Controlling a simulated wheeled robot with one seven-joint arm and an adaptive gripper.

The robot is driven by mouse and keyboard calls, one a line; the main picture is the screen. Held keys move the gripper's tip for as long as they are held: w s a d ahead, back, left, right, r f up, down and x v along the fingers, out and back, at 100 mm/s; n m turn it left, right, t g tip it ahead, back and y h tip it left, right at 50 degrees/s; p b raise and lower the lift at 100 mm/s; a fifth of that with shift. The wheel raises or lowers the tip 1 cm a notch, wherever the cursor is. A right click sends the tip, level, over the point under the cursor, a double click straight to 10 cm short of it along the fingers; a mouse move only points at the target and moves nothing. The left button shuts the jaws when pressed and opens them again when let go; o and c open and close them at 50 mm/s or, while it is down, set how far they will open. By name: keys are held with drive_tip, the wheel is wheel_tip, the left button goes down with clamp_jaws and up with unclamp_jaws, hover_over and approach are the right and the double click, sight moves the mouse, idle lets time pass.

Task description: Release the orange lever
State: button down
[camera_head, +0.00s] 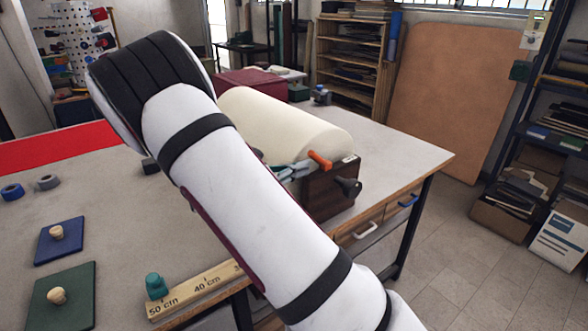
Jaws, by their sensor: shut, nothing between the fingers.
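The orange lever (320,160) stands out at the near right end of a large cream roll (285,126), just above a dark wooden box (322,200). My white arm with black bands crosses the view and hides the left part of the box. My gripper (293,171) is mostly hidden behind the arm. Grey-teal pieces that look like its fingertips show just left of the lever, close to it. They look shut and empty. I cannot tell whether they touch the lever.
A dark knob (348,187) sits on the box's end, right of the lever. The grey table (395,150) is clear to the right. A wooden ruler (200,290), a teal piece (156,285), a blue board (60,240) and a green board (62,300) lie at front left.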

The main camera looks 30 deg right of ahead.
sight(326, 135)
drive_tip(key=shift+d+r+y+p, duration=0.15)
drive_tip(key=shift+r+y+p, duration=0.35)
drive_tip(key=shift+y, duration=0.1)
idle(0.3)
drive_tip(key=shift+d+r+y+p, duration=0.25)
drive_tip(key=shift+r+y+p, duration=0.2)
drive_tip(key=shift+y, duration=0.2)
drive_tip(key=shift+d+r+y+p, duration=0.2)
drive_tip(key=shift+r+y+p, duration=0.15)
drive_tip(key=shift+r+y, duration=0.25)
drive_tip(key=y, duration=0.1)
drive_tip(key=d+r+y, duration=0.1)
drive_tip(key=y, duration=0.1)
drive_tip(key=shift+d+r+n+p, duration=0.1)
drive_tip(key=shift+r+n+p, duration=0.1)
drive_tip(key=shift+n+p, duration=0.15)
drive_tip(key=d+y, duration=0.1)
drive_tip(key=d+r+y, duration=0.1)
drive_tip(key=y, duration=0.2)
drive_tip(key=shift+d+r+y, duration=0.25)
drive_tip(key=shift+d+r, duration=0.05)
drive_tip(key=shift+d, duration=0.1)
drive_tip(key=d+y, duration=0.2)
drive_tip(key=y, duration=0.1)
drive_tip(key=shift+w+d+r+n+y, duration=0.15)
drive_tip(key=shift+d+r+n+y, duration=0.05)
drive_tip(key=shift+n+y, duration=0.15)
drive_tip(key=shift+d, duration=0.5)
